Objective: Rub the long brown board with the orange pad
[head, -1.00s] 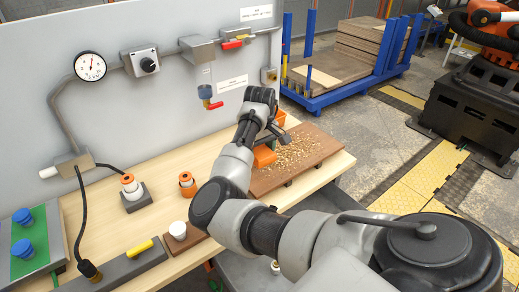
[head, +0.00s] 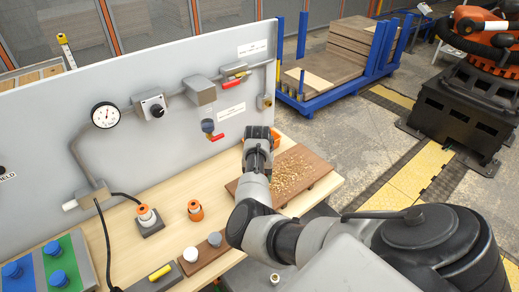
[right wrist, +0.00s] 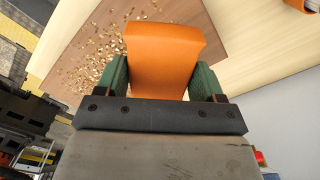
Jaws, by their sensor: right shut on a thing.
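The long brown board (head: 318,188) lies on the light wooden bench, with pale wood shavings (head: 288,175) scattered over it. My right gripper (head: 258,146) is at the board's left end in the head view. In the right wrist view it is shut on the orange pad (right wrist: 165,58), held between two green-grey fingers. The pad overlaps the board (right wrist: 185,14) in that view; I cannot tell whether it touches. My left gripper is not in view.
A grey panel (head: 60,140) with a gauge (head: 104,115), pipes and red-handled valves (head: 218,138) stands behind the bench. Orange-topped parts (head: 195,210), knobs and a yellow-handled block (head: 160,272) occupy the left and front.

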